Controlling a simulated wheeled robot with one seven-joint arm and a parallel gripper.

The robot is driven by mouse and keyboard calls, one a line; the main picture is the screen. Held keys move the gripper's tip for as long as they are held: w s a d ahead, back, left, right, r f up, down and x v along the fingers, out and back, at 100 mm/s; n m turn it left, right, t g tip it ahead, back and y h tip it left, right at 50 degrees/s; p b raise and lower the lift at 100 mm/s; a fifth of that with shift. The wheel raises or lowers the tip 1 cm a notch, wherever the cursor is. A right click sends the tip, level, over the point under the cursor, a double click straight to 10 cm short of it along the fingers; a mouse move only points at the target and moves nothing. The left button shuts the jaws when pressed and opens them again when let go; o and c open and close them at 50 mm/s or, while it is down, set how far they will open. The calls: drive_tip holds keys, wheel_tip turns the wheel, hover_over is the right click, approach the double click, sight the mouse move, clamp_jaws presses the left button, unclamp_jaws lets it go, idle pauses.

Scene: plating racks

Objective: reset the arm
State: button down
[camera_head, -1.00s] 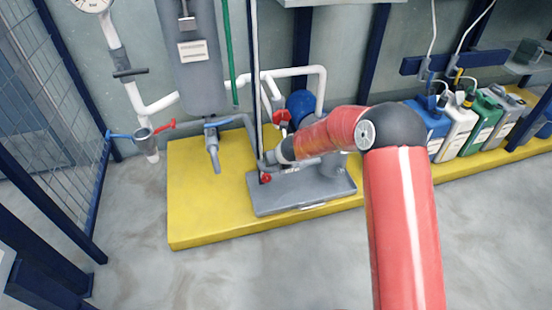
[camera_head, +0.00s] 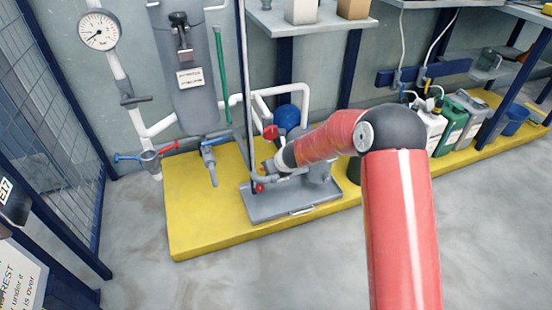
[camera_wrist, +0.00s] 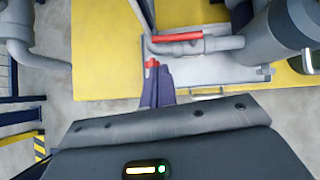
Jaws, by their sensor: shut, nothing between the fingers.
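My red arm (camera_head: 400,220) reaches forward and bends left over the yellow plinth in the head view. Its wrist end is above the grey pump tray (camera_head: 300,203), close to the pump pipework. My gripper (camera_wrist: 157,84) shows in the wrist view as two dark fingers close together, with nothing between them. It points at the near edge of the tray, beside a small red part (camera_wrist: 151,63). Whether the fingers touch anything is not clear. In the head view the fingers are hard to make out among the pipes.
A red-handled valve (camera_wrist: 180,37) on grey pipe and a large grey cylinder (camera_wrist: 290,22) are close by. The yellow plinth (camera_head: 195,215) carries white pipes, a blue valve (camera_head: 209,158) and jerrycans (camera_head: 455,122). A mesh fence (camera_head: 62,110) is left. Front floor is clear.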

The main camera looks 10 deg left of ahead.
drive_tip(key=shift+r, duration=0.1)
drive_tip(key=s+d+r+n+p, duration=0.1)
drive_tip(key=s+d+r+n, duration=0.3)
drive_tip(key=r, duration=0.4)
drive_tip(key=s+d+r+n+y, duration=0.1)
drive_tip(key=s+d+r+n, duration=0.2)
drive_tip(key=r+n, duration=0.4)
drive_tip(key=s+d+r+n+p, duration=0.1)
drive_tip(key=s+d+r+n, duration=0.25)
drive_tip(key=r, duration=0.55)
drive_tip(key=s+d+r+n+h+p, duration=0.1)
drive_tip(key=s+d+r+n+h, duration=0.1)
drive_tip(key=s+d+n, duration=0.5)
drive_tip(key=s+d+r+n+h, duration=0.3)
drive_tip(key=s+d+n, duration=0.4)
drive_tip(key=s+d, duration=0.5)
drive_tip(key=s, duration=0.7)
drive_tip(key=shift+d+r+g+h+p, duration=0.25)
drive_tip(key=shift+d+g+h+p, duration=0.05)
drive_tip(key=shift+d+h+p, duration=0.1)
drive_tip(key=shift+s, duration=0.1)
